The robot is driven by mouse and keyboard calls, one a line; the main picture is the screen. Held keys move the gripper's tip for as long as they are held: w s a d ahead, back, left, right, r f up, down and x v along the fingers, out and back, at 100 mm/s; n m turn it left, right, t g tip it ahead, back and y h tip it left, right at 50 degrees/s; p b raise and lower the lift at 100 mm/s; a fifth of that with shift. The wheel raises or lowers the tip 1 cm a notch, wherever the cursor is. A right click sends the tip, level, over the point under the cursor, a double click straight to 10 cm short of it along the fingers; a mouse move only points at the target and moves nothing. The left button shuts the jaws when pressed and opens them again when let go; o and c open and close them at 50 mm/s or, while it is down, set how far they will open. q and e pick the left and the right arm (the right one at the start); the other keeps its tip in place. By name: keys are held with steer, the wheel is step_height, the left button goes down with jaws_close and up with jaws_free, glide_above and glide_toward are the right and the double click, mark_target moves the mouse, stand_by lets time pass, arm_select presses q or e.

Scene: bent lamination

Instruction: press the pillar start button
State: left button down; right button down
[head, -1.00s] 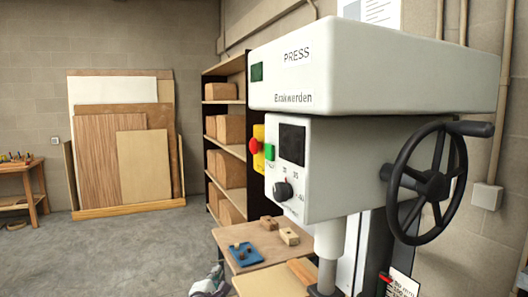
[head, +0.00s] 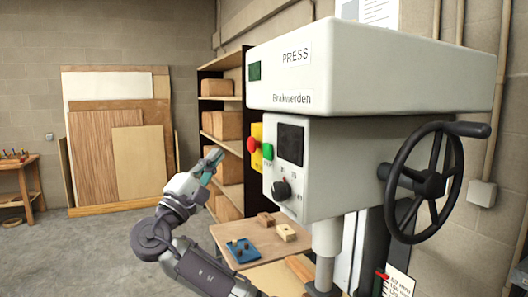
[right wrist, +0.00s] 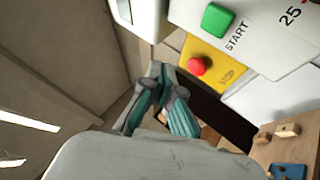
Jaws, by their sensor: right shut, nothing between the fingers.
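The green start button (head: 267,151) is on the left side of the press head (head: 330,170). In the right wrist view the green button (right wrist: 217,18) sits beside the printed word START, at the top. A red mushroom button (head: 252,146) on a yellow plate is next to it; it also shows in the right wrist view (right wrist: 196,66). My right gripper (head: 214,157) is shut and empty, left of both buttons and apart from them. Its fingers (right wrist: 158,72) show in the right wrist view, below and left of the green button. My left gripper is not in view.
A black dial (head: 281,190) is below the buttons. A black handwheel (head: 428,182) sticks out on the right. A wooden table below holds a blue tray (head: 243,251) and wooden blocks (head: 286,233). Shelves with boxes (head: 228,125) stand behind.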

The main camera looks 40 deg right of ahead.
mark_target(268, 151)
steer(key=shift+d, duration=0.1)
steer(key=s+d+p, duration=0.1)
steer(key=s+d, duration=0.1)
steer(key=d, duration=0.6)
steer(key=shift+d, duration=0.2)
stand_by(0.4)
stand_by(1.2)
steer(key=shift+s+d+b, duration=0.1)
steer(key=shift+d+b, duration=0.25)
steer(key=shift+d, duration=0.1)
